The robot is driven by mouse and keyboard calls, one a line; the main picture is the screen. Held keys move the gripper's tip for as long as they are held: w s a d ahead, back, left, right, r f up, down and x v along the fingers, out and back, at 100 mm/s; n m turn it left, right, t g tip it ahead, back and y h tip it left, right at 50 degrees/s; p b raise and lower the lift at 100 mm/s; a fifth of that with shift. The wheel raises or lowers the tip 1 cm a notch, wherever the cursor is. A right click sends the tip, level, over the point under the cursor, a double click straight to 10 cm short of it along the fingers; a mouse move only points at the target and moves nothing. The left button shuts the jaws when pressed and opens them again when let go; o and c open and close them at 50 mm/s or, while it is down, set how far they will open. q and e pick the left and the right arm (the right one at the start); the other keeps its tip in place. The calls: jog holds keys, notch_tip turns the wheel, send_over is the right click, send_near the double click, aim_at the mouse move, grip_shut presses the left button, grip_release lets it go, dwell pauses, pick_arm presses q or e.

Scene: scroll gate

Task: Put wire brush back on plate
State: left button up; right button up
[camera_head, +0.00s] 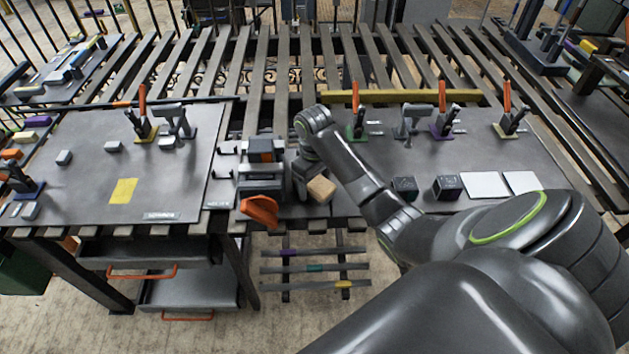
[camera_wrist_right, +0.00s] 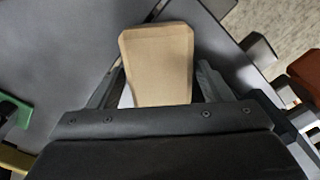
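The wire brush shows as a tan wooden block (camera_head: 321,189) near the table's front edge, just right of the vise-like fixture. In the right wrist view its tan back (camera_wrist_right: 157,65) fills the space between the two fingers and extends beyond them; its bristles are hidden. My right gripper (camera_head: 308,178) reaches down at it and appears shut on it, with the brush tilted; narrow gaps show beside the fingers. The plate may be the dark grey sheet (camera_head: 480,150) on the right table; I cannot tell which surface is meant. My left gripper is not in view.
A grey fixture (camera_head: 262,180) and an orange part (camera_head: 260,211) stand close left of the brush. Dark cubes (camera_head: 447,187) and white squares (camera_head: 484,185) lie to the right. Several orange-handled clamps (camera_head: 441,118) stand behind. Slatted metal (camera_head: 280,70) lies at the back.

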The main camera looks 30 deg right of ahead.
aim_at(315, 180)
jog(key=shift+o, duration=0.3)
jog(key=shift+r, duration=0.2)
jog(key=shift+r, duration=0.35)
notch_tip(315, 180, up, 2)
jog(key=shift+r, duration=0.2)
notch_tip(315, 180, up, 9)
jog(key=p, duration=0.8)
jog(key=shift+p, duration=0.4)
jog(key=shift+f, duration=0.15)
